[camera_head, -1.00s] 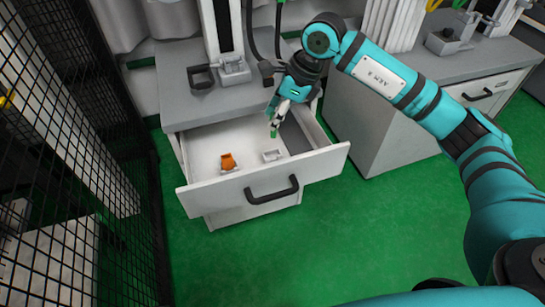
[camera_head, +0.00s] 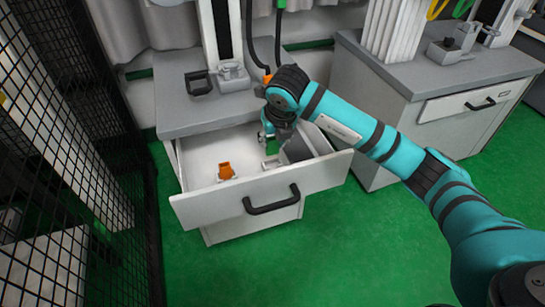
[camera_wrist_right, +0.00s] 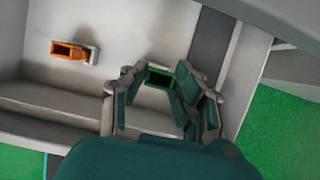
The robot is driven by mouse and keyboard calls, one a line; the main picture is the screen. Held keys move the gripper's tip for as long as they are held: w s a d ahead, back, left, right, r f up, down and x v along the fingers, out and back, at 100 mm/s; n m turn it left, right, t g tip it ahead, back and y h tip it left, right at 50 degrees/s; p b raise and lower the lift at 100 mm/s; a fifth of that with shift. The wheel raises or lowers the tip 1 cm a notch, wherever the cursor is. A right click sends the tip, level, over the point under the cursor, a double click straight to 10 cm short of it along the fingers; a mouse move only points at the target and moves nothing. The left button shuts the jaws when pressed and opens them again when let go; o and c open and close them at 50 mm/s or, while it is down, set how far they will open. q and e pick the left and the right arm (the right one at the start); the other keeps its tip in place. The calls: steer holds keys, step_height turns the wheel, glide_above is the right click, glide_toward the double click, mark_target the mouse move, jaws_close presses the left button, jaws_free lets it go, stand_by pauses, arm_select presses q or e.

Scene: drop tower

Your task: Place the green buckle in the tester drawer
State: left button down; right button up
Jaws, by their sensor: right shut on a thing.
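The tester drawer (camera_head: 190,208) is pulled open below the grey bench top. My right gripper (camera_head: 266,138) is inside the drawer's opening, on its right side, pointing down. In the right wrist view, my right gripper (camera_wrist_right: 157,84) is shut on the green buckle (camera_wrist_right: 160,77), which shows between its fingertips. In the head view the green buckle is hidden by my gripper and arm. I cannot tell whether the buckle touches the drawer floor. My left gripper is not in view.
An orange buckle (camera_head: 226,171) sits at the left in the drawer; it also shows in the right wrist view (camera_wrist_right: 68,50). A black mesh fence (camera_head: 75,120) stands at the left. Another grey cabinet (camera_head: 440,80) stands at the right. The drawer's left part is mostly clear.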

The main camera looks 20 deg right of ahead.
mark_target(273, 150)
step_height(273, 150, down, 5)
steer(key=shift+f+b, duration=0.1)
steer(key=shift+b, duration=0.3)
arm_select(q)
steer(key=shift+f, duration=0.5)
arm_select(e)
steer(key=o, duration=1)
arm_select(q)
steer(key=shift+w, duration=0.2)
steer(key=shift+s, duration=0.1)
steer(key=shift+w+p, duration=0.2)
steer(key=shift+p, duration=0.85)
arm_select(e)
steer(key=v, duration=1.2)
